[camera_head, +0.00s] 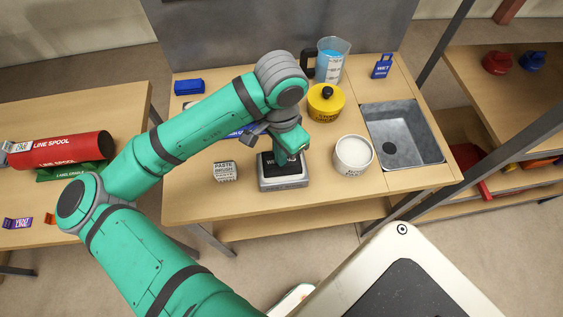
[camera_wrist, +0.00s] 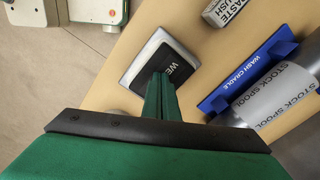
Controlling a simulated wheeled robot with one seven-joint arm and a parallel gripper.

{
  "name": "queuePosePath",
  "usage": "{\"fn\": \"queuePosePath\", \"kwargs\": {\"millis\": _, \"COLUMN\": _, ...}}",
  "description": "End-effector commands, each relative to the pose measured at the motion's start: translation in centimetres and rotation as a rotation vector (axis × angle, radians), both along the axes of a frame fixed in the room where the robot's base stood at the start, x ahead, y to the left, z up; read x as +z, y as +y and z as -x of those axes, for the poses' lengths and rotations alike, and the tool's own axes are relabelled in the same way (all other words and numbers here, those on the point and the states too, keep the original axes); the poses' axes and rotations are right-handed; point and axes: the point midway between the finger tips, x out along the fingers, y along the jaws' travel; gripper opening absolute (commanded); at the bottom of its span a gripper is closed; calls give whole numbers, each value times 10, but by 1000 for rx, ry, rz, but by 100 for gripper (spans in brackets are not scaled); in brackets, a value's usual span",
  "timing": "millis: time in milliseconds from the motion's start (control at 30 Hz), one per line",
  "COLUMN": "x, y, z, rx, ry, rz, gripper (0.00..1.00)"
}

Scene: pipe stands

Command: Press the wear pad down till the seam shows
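The wear pad (camera_head: 268,168) is a black square with partly hidden white lettering, set on top of a grey block (camera_head: 285,184) on the middle table. In the wrist view the pad (camera_wrist: 178,66) shows a light rim of the block around it. My gripper (camera_head: 281,162) points down over the pad, and its green fingers lie together with nothing between them. In the wrist view the fingertips (camera_wrist: 160,78) overlap the pad's near part. I cannot tell whether they touch it. The gripper hides part of the pad, and I cannot make out a seam.
A paste brush block (camera_head: 224,171) stands left of the pad, and a white tub (camera_head: 353,155) stands right. A yellow pot (camera_head: 325,102) and the sink (camera_head: 403,134) lie beyond. The stock spool (camera_wrist: 274,94) rests in the blue wash cradle (camera_wrist: 243,79). The table front is clear.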

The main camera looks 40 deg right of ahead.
Motion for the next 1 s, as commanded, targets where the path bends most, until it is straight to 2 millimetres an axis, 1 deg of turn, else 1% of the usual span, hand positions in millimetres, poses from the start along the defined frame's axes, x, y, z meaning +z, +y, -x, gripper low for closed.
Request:
{"fn": "queuePosePath", "kwargs": {"millis": 700, "x": 62, "y": -1, "z": -1, "rx": 1, "ry": -2, "rz": 4, "gripper": 0}}
{"fn": "queuePosePath", "kwargs": {"millis": 833, "x": 67, "y": 1, "z": -1, "rx": 3, "ry": 0, "rz": 3, "gripper": 0}}
{"fn": "queuePosePath", "kwargs": {"millis": 1000, "x": 68, "y": 1, "z": -1, "rx": 3, "ry": -1, "rz": 3, "gripper": 0}}
